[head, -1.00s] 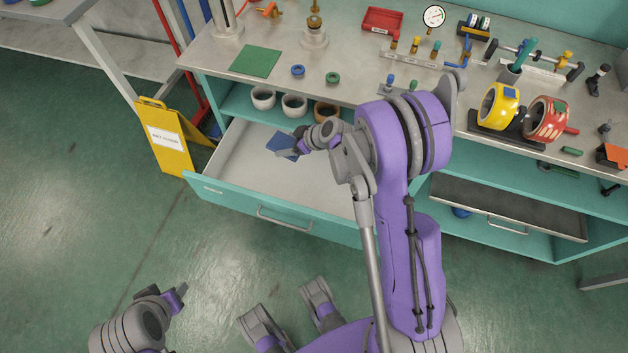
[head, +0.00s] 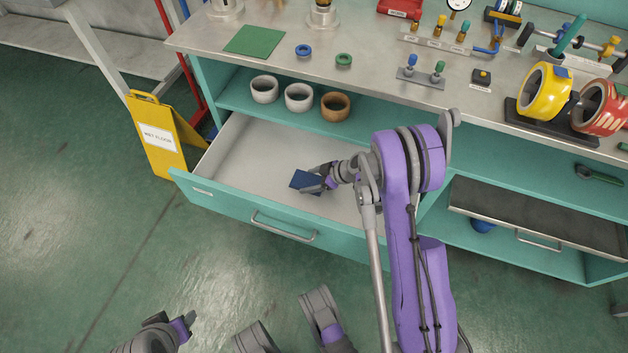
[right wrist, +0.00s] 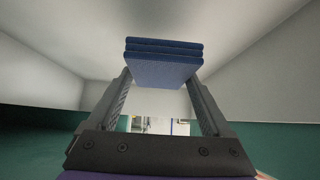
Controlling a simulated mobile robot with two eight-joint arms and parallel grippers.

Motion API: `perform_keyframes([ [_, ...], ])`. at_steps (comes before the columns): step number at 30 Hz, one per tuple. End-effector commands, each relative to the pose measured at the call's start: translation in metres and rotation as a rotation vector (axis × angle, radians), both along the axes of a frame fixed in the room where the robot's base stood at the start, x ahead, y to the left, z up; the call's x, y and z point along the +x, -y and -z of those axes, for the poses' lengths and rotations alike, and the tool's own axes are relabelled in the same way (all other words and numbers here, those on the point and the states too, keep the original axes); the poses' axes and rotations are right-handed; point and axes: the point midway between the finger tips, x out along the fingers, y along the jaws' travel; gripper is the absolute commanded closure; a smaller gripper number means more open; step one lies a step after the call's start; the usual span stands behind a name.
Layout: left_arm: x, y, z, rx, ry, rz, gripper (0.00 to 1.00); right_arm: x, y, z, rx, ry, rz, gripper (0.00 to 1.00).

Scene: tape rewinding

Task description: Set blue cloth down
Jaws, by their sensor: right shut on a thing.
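The blue cloth (head: 304,181) is a small folded dark-blue square. In the right wrist view the folded cloth (right wrist: 163,62) shows its stacked layers between the two fingertips. My right gripper (head: 316,184) is shut on it, over the open drawer (head: 250,150). I cannot tell whether the cloth touches the drawer floor. My left gripper (head: 190,322) is empty at the bottom left, over the floor and away from the drawer; its fingers are too small to judge.
The drawer is otherwise bare, with its front panel and handle (head: 284,228) towards me. Several cups (head: 299,97) stand on the shelf behind it. A green square mat (head: 254,41) lies on the bench top. A yellow wet-floor sign (head: 158,135) stands left of the drawer.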

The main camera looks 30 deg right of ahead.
Motion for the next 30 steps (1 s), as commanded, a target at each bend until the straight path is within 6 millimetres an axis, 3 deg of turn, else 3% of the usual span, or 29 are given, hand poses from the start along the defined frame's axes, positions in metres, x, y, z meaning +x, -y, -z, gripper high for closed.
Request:
perform_keyframes([
  [1,0.001,0.000,0.006,0.000,-0.001,0.000,0.50,0.001,0.000,0.016,0.000,0.000,0.000,0.79],
  [6,0.002,0.000,0.011,0.000,-0.001,0.000,0.50,0.000,0.000,0.039,0.000,0.000,0.000,0.79],
  [11,0.002,0.000,0.012,0.000,-0.001,0.000,0.50,0.002,0.003,0.044,0.000,0.000,0.001,0.79],
  [19,0.004,0.000,0.021,0.000,-0.001,0.000,0.50,0.028,0.033,0.046,-0.001,-0.001,0.001,0.79],
  [21,0.004,0.000,0.024,0.000,0.000,0.000,0.50,0.026,0.031,0.055,0.000,0.000,0.000,0.79],
  [30,0.004,0.000,0.023,0.000,0.000,0.000,0.50,0.026,0.030,0.057,0.000,0.000,0.000,0.79],
])
